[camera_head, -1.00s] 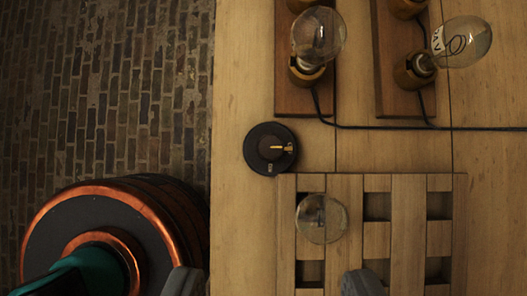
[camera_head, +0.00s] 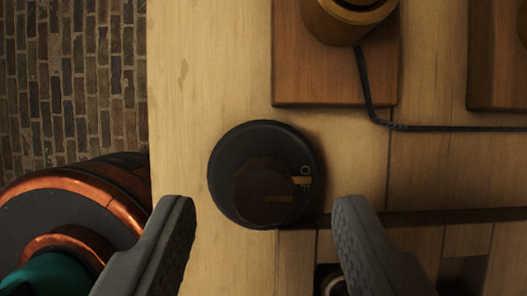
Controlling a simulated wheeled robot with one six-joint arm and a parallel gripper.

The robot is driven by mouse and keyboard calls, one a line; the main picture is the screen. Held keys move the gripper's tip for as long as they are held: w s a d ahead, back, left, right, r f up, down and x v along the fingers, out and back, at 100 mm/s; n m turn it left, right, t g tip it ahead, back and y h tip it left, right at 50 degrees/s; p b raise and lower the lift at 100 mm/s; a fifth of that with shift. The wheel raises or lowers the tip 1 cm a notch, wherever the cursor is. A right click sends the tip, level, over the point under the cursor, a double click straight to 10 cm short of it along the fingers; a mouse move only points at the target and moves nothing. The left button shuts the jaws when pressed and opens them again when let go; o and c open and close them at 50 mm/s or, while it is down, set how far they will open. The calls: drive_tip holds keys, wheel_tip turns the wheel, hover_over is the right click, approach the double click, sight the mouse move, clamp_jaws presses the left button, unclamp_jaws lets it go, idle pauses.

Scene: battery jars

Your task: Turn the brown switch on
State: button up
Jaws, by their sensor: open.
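The brown switch (camera_head: 262,190) is a dark brown round knob on a black round base, lying on the wooden table. My gripper (camera_head: 266,204) is open, seen from behind and above. Its two grey fingers stand left and right of the switch, with the knob in the gap between them. Nothing is held. I cannot tell how far the fingertips are above the switch.
A wooden board (camera_head: 300,75) with a brass-coloured socket (camera_head: 348,18) lies above the switch. A black cable (camera_head: 450,128) runs right from it. A second board (camera_head: 497,70) is at the right edge. A slatted wooden piece (camera_head: 420,240) lies below right. Bare table (camera_head: 190,90) is on the left.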

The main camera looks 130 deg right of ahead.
drive_tip(key=shift+x, duration=1.05)
drive_tip(key=c, duration=1)
